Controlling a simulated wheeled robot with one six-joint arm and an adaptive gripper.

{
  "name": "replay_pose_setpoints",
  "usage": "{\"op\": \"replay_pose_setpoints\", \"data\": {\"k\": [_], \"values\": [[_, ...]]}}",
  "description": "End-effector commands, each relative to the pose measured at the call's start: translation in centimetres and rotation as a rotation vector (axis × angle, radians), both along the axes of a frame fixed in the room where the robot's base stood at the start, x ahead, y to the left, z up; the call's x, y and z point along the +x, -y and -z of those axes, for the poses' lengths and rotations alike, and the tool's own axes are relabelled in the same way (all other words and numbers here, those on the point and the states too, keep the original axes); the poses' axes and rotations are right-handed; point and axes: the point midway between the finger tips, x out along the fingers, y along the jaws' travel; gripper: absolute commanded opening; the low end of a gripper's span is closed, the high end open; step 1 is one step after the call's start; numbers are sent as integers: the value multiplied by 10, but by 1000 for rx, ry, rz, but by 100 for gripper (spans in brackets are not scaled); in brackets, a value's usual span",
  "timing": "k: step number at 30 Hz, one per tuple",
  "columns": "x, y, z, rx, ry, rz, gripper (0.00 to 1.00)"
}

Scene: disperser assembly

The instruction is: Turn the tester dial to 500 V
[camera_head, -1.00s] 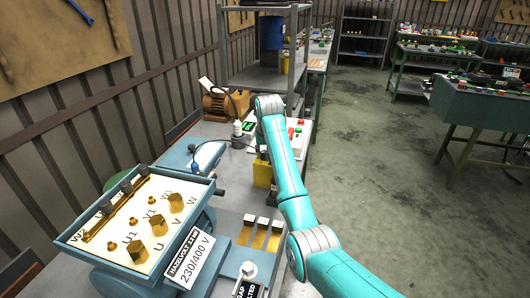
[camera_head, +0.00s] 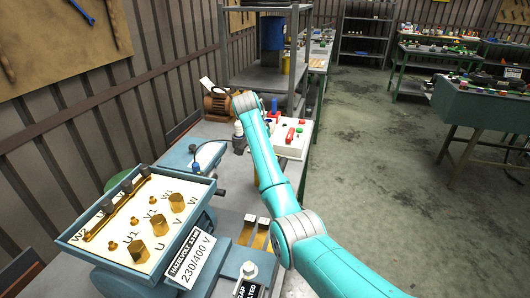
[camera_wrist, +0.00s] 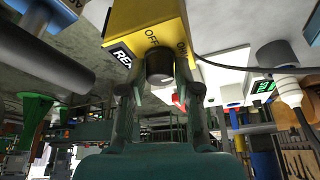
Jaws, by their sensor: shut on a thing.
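The yellow tester (camera_wrist: 150,22) fills the upper middle of the wrist view. Its face has "OFF" lettering, another label partly cut off, and a black label starting "REA". The dark round dial (camera_wrist: 160,64) sticks out of this face. My gripper (camera_wrist: 160,76) is at the dial, with one finger on each side, shut on it. The dial's pointer and its exact setting cannot be read, and no 500 V mark can be made out. In the head view, my arm hides the tester and the gripper fingers cannot be made out.
A terminal board (camera_head: 137,222) with brass posts stands at the front left, with brass strips (camera_head: 262,236) beside it. A white box with red buttons (camera_head: 290,140) and a motor (camera_head: 217,104) stand behind.

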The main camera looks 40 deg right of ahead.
Motion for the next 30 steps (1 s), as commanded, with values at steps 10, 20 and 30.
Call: {"op": "replay_pose_setpoints", "data": {"k": [10,20,30], "values": [[0,-1,1,2,-2,68,0],[0,-1,1,2,-2,70,0],[0,0,1,1,-1,69,57]]}}
